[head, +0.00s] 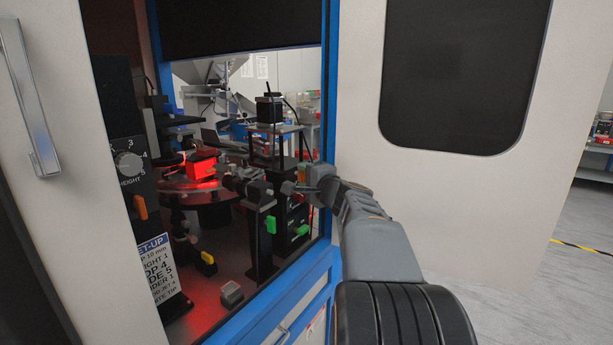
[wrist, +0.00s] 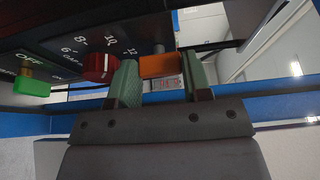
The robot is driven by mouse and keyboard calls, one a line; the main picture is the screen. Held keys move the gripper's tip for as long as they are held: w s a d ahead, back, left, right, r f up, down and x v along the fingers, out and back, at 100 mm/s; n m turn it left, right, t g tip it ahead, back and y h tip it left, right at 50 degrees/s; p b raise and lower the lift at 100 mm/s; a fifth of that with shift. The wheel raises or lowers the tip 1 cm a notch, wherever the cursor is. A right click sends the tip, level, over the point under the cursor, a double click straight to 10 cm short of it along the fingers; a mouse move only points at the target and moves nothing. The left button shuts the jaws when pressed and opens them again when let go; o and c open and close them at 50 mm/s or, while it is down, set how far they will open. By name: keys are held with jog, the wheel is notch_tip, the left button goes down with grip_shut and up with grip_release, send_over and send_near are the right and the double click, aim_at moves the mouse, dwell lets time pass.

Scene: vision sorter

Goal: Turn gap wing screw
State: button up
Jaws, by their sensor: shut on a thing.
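In the wrist view, the orange wing screw (wrist: 160,66) sits between the green pads of my gripper (wrist: 161,80), one pad against each side. My gripper is shut on it. Its shank runs up to the dark panel behind. The red gap knob (wrist: 98,67) is just left of the left finger, with a numbered scale above it. In the head view, my gripper (head: 300,188) reaches through the cabinet opening to the dark panels at the right side; the wing screw is hard to make out there.
A green OFF switch (wrist: 32,87) is left of the gap knob. The blue cabinet frame (head: 330,120) stands close beside my arm. Inside are a round glass table (head: 190,187), a red-lit block (head: 202,168), a height dial (head: 129,163) and a small grey block (head: 231,293).

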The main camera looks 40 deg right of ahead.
jog(key=o, duration=0.6)
jog(key=shift+o, duration=0.2)
jog(key=s+b, duration=0.2)
jog(key=s, duration=1.1)
jog(key=shift+s+a, duration=0.4)
notch_tip(320, 180, down, 7)
jog(key=a+n+g, duration=0.1)
jog(key=g, duration=0.3)
jog(key=s+a+f+n+g+p, duration=0.3)
jog(key=a+f+n+g+p, duration=0.1)
jog(key=a+n, duration=0.3)
jog(key=s+a+f+n+g+p, duration=0.3)
jog(key=a+f+n+g, duration=0.3)
jog(key=a, duration=0.3)
jog(key=shift+s+a+f+n+y+p, duration=0.2)
jog(key=shift+s+a+n+y+p, duration=0.1)
jog(key=shift+s+n+y+p, duration=0.25)
jog(key=a+n, duration=0.1)
jog(key=a, duration=0.1)
jog(key=a+r+n+p, duration=0.1)
jog(key=a, duration=0.1)
jog(key=a+r+n+p, duration=0.1)
jog(key=a+n, duration=0.1)
jog(key=shift+a, duration=0.2)
